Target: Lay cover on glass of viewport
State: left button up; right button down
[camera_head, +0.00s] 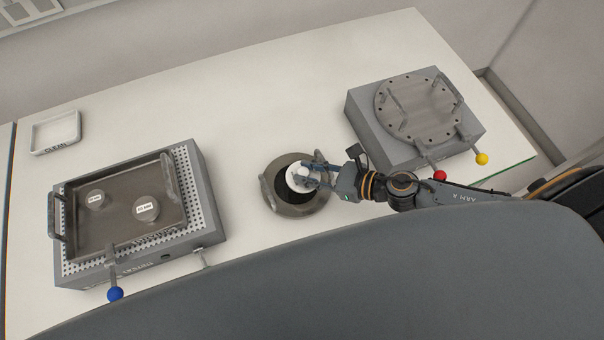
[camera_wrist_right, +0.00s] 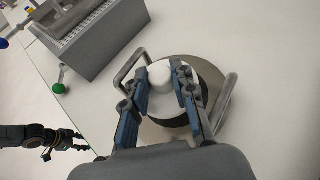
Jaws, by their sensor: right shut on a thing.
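The white round cover (camera_head: 294,184) has a raised knob and is pinched in my right gripper (camera_head: 308,176). In the right wrist view, both fingers close on the knob of the cover (camera_wrist_right: 161,103). The viewport (camera_head: 290,208) is a grey round flange with a handle on either side, lying on the table. The cover is over its dark glass (camera_head: 281,185), part of which shows past the cover's edge. I cannot tell whether they touch. My left gripper (camera_wrist_right: 66,139) appears small at the left of the right wrist view; its jaws are unclear.
A perforated grey station (camera_head: 205,190) with a dark tray (camera_head: 122,224) holding two labelled round pieces stands left. A grey block (camera_head: 365,122) with a bolted round flange (camera_head: 405,120) stands right. A white dish (camera_head: 56,132) sits at the far left. The table's back middle is clear.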

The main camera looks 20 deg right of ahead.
jog(key=shift+w+a+f, duration=0.35)
jog(key=shift+w+f, duration=0.05)
jog(key=shift+f, duration=0.15)
jog(key=shift+w+a+f, duration=0.3)
jog(key=shift+w+f, duration=0.05)
jog(key=shift+f, duration=0.2)
notch_tip(320, 180, down, 3)
jog(key=shift+a+f, duration=0.1)
jog(key=shift+f, duration=0.1)
jog(key=shift+f+b, duration=0.2)
jog(key=shift+b, duration=0.1)
jog(key=c, duration=1.4)
grip_release()
jog(key=shift+o, duration=0.2)
jog(key=shift+r, duration=0.15)
